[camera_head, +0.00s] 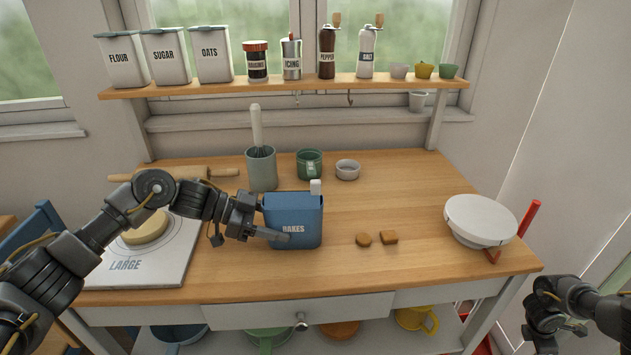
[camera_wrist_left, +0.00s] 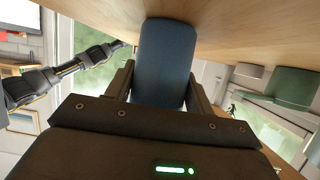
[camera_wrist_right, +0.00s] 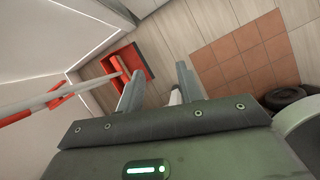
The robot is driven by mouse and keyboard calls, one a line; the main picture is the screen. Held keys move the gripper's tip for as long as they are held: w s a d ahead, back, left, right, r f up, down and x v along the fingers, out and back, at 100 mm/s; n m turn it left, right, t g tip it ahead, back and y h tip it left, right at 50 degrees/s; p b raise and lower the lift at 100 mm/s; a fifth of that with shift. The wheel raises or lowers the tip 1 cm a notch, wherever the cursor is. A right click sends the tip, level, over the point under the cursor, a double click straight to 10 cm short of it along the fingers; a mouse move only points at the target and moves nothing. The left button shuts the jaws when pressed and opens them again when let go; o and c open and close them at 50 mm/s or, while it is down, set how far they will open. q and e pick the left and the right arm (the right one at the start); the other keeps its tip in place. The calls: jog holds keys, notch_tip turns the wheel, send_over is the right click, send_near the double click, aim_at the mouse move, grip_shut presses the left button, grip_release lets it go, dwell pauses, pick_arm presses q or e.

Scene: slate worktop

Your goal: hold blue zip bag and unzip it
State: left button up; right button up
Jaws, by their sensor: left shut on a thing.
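The blue zip bag (camera_head: 293,220), marked "BAKES", stands upright on the wooden worktop. A small white tab (camera_head: 316,187) shows at its top right corner. My left gripper (camera_head: 262,228) is shut on the bag's left side. In the left wrist view the blue bag (camera_wrist_left: 165,62) sits between the two fingers. My right gripper (camera_head: 548,318) is away from the bag, off the worktop's front right corner. In the right wrist view its fingers (camera_wrist_right: 160,82) are apart, with nothing held between them.
Two small brown biscuits (camera_head: 364,239) lie right of the bag. A whisk holder (camera_head: 261,172) and green tin (camera_head: 309,164) stand behind. A white board (camera_head: 150,270) lies left.

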jog(key=w+d+r+m+t+y, duration=0.25)
jog(key=w+r+m, duration=0.2)
jog(key=r, duration=0.75)
jog(key=w+d+r+m+t+y, duration=0.1)
jog(key=w+r+m+t, duration=0.3)
jog(key=r, duration=0.8)
jog(key=w+d+r+m+t+y, duration=0.1)
jog(key=w+r+m+t+y, duration=0.15)
jog(key=w+r, duration=0.7)
jog(key=w+a+r+n+y, duration=0.1)
jog(key=w+a+r, duration=0.15)
jog(key=a, duration=0.45)
jog(key=w+a+r+n+y, duration=0.1)
jog(key=a+r+y, duration=0.15)
jog(key=a, duration=0.35)
jog(key=n+g+y, duration=0.4)
jog(key=n+g, duration=0.4)
jog(key=n, duration=0.4)
send_near(316, 181)
jog(key=x, duration=1)
jog(key=shift+f, duration=0.1)
jog(key=shift+c, duration=0.2)
